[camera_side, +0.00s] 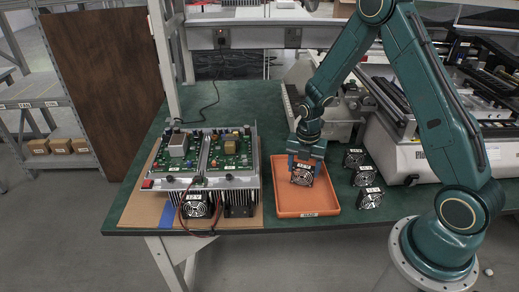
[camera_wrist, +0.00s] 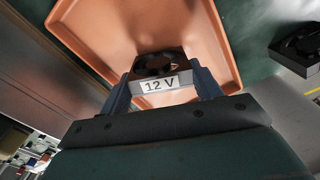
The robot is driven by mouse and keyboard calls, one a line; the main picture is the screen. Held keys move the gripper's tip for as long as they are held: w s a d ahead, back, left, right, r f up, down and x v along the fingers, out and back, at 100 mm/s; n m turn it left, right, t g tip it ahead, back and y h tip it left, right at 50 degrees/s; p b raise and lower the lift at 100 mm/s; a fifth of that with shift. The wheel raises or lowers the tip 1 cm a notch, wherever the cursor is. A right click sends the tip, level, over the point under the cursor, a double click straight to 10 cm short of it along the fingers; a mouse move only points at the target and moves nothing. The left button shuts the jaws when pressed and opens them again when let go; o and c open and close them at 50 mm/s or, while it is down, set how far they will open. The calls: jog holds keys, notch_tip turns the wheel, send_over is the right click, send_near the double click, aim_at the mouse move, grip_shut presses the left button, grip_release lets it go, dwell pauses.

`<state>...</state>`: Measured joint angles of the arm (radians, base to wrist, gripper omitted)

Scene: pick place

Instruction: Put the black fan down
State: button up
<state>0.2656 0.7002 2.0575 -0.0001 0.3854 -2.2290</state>
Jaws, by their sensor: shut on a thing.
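A black fan (camera_side: 302,174) with a white label is between the fingers of my gripper (camera_side: 305,160), over the orange tray (camera_side: 283,205). In the wrist view, the fan (camera_wrist: 158,66) shows a "12 V" label, and both fingers of my gripper (camera_wrist: 160,90) press on its sides. The tray (camera_wrist: 222,52) lies behind it in that view. I cannot tell whether the fan touches the tray floor. No other thing shows in the tray.
Several black fans (camera_side: 363,177) stand on the green table (camera_side: 249,97) right of the tray; one fan (camera_wrist: 298,48) shows in the wrist view. A heatsink unit with circuit boards (camera_side: 208,155) stands to the left. A grey machine (camera_side: 408,150) stands at the right.

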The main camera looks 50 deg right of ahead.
aim_at(304, 166)
jog(key=shift+f, duration=0.3)
jog(key=shift+f, duration=0.15)
jog(key=o, duration=0.9)
notch_tip(304, 166, up, 12)
jog(key=shift+r, duration=0.2)
dwell(0.8)
